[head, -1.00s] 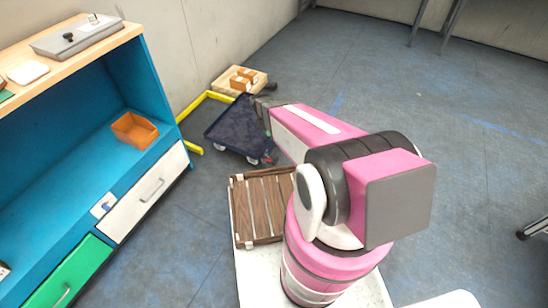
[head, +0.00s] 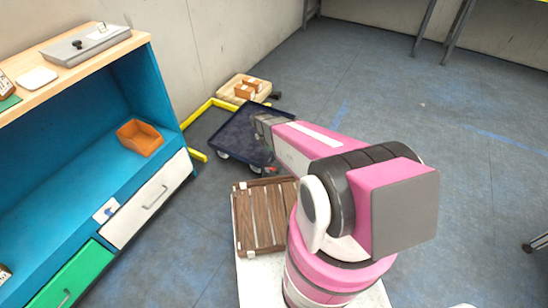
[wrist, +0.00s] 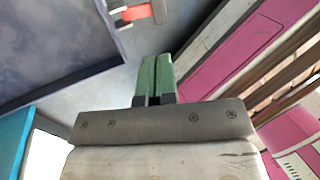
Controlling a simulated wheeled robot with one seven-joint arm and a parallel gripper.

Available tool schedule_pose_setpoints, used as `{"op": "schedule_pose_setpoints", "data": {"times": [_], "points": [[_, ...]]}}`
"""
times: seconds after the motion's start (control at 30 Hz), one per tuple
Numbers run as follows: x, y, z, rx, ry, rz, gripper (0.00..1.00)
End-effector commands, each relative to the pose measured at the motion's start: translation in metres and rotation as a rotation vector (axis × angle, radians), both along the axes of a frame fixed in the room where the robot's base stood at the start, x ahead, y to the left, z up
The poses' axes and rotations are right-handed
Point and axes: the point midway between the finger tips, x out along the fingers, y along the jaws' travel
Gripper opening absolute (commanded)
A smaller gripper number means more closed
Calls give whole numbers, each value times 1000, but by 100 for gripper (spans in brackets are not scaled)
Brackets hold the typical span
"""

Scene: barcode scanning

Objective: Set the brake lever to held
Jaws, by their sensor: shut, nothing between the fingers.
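A dark blue flat cart (head: 232,132) with casters stands on the floor beyond my arm; its deck fills the upper left of the wrist view (wrist: 48,58). A small red-orange lever (wrist: 137,12) shows at the cart's edge at the top of the wrist view, beside a pale bracket. I cannot read its setting. My gripper (wrist: 158,60) has green fingers, pressed together and empty. In the wrist view the fingertips lie below and right of the lever, apart from it. In the head view the wrist hangs by the cart's right side and the fingers are hidden.
A blue bench (head: 160,90) with drawers stands at left. A slatted wooden crate (head: 262,215) is near my base.

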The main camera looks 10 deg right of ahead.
Motion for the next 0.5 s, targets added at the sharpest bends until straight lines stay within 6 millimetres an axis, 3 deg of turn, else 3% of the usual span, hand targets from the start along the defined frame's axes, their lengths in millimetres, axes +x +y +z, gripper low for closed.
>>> {"op": "schedule_pose_setpoints", "data": {"times": [0.5], "points": [[-18, -25, -86, 0, 1, -1, 0]]}}
